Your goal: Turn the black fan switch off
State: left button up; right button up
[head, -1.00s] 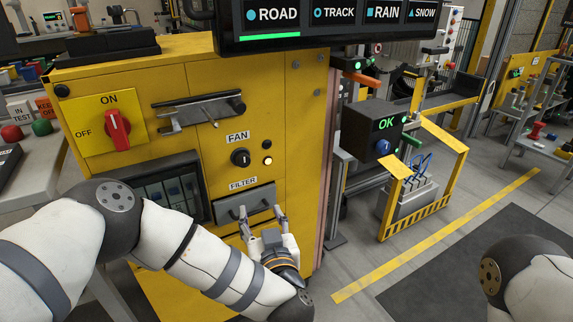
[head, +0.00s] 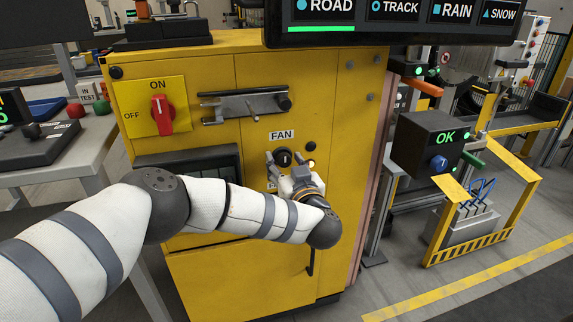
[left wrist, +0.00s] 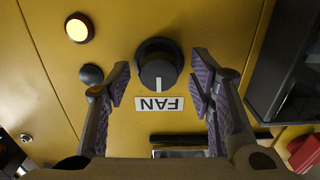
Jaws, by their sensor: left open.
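The black fan switch (head: 284,158) is a round knob on the yellow cabinet, below the FAN label (head: 282,135). In the left wrist view the knob (left wrist: 158,62) shows upside down, its white mark pointing toward the label. A lit lamp (head: 311,163) sits right of the knob, with a small black button (head: 311,146) above it. My left gripper (head: 286,165) is at the knob, open. In the left wrist view its fingers (left wrist: 160,82) stand on either side of the knob, with gaps showing. My right gripper is out of view.
A red rotary switch (head: 162,115) on a yellow plate points to ON. A metal latch bar (head: 245,105) crosses the cabinet above the knob. A display screen (head: 400,22) overhangs the cabinet top. The FILTER drawer is mostly hidden behind my left gripper.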

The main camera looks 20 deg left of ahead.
pick_arm(q)
jog(key=c, duration=1.1)
jog(key=shift+c, duration=0.2)
jog(key=n, duration=0.3)
jog(key=shift+r, duration=0.1)
jog(key=n, duration=0.2)
jog(key=shift+n, duration=0.4)
jog(key=n, duration=0.6)
jog(key=shift+s+f, duration=0.1)
jog(key=shift+f, duration=0.1)
jog(key=o, duration=1.1)
